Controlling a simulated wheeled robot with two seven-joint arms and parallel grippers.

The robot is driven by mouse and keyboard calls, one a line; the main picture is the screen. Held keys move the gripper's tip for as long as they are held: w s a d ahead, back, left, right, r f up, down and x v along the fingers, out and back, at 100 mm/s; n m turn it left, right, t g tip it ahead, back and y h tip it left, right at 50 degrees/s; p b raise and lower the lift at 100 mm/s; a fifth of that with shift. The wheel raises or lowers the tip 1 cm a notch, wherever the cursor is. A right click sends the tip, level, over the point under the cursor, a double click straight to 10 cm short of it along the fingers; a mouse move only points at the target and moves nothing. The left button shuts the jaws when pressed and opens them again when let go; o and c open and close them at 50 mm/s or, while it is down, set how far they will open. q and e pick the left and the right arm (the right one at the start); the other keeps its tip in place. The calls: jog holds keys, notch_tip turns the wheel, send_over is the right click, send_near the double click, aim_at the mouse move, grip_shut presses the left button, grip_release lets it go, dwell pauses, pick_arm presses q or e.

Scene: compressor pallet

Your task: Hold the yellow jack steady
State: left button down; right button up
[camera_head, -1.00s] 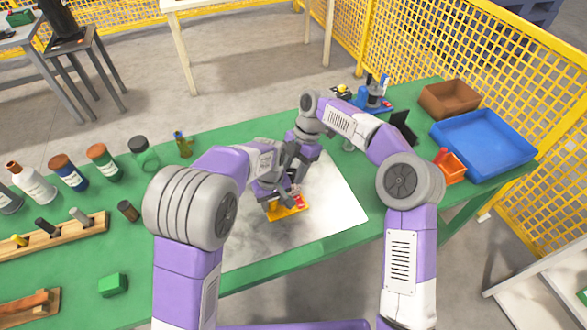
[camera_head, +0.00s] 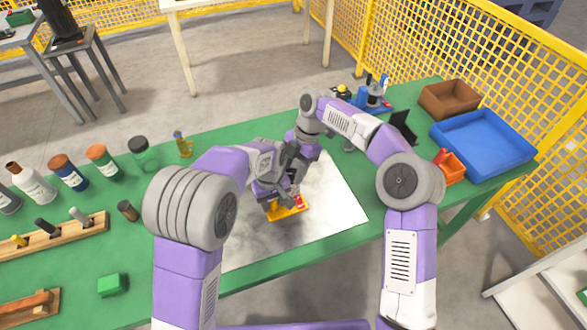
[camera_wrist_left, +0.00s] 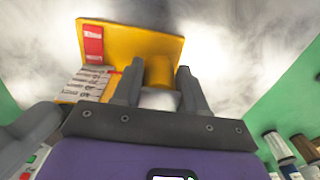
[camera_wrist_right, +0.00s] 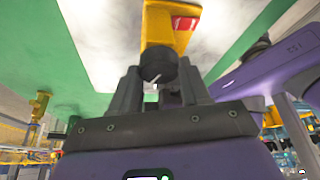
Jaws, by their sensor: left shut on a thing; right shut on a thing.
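The yellow jack (camera_head: 290,212) stands on the white marbled sheet in the head view, partly hidden by my grippers. In the left wrist view its yellow body (camera_wrist_left: 140,42) carries a red label and a printed label. My left gripper (camera_wrist_left: 158,88) is shut on a yellow and white cylindrical part of it. In the right wrist view the jack (camera_wrist_right: 168,28) shows with a dark round knob (camera_wrist_right: 157,66) at its near end. My right gripper (camera_wrist_right: 158,82) is shut at this knob, its fingers on either side. In the head view the fingertips are largely hidden.
The marbled sheet (camera_head: 335,205) lies on the green table (camera_head: 75,225). Several bottles stand at the left, with a wooden rack (camera_head: 60,237) and a green block (camera_head: 112,285) nearer.

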dwell(0.5)
jog(key=o, duration=1.1)
jog(key=shift+c, duration=0.2)
jog(key=v, duration=1.2)
